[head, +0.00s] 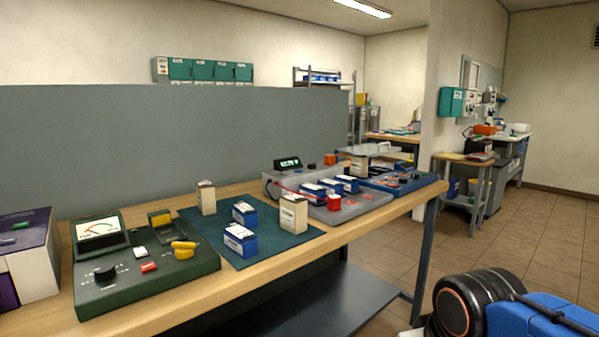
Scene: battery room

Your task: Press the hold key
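A dark green tester (190,268) lies at the near left of the wooden bench. It has a raised analog dial (98,229), a black knob (105,272), a white key (140,252) and a red key (149,267). Yellow clips (183,248) sit at its right side. I cannot read which key is the hold key. A grey device with a lit green display (288,163) stands farther back, its front partly hidden by batteries. My gripper is not in view; blue and black parts at the lower right look like my arm.
A dark green mat (268,256) carries several blue and cream batteries. Beyond it are a grey tray (350,207) with a red block and a blue tray (405,183). A purple and white box (28,255) stands left of the tester. A grey panel (150,140) backs the bench.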

